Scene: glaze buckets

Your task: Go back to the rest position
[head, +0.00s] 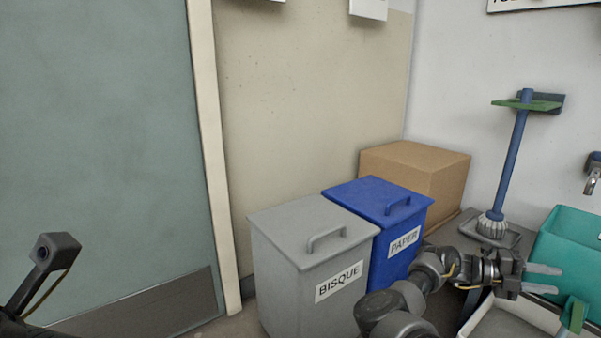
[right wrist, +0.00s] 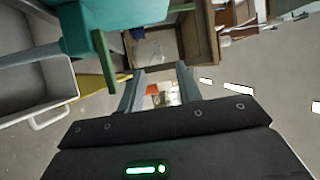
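My right gripper (head: 545,279) reaches in from the bottom of the head view and points right, in front of the teal basin. Its two fingers are apart with nothing between them, and they also show apart in the right wrist view (right wrist: 158,85). Part of my left arm (head: 45,262) shows at the lower left edge of the head view. Its gripper fingers are not visible.
A grey bin marked BISQUE (head: 312,262) and a blue bin marked PAPER (head: 385,215) stand beside my right arm. A cardboard box (head: 425,175) is behind them. A teal basin (head: 570,250), a blue-handled brush (head: 512,165) and a pale tray (right wrist: 30,95) are close to the right gripper.

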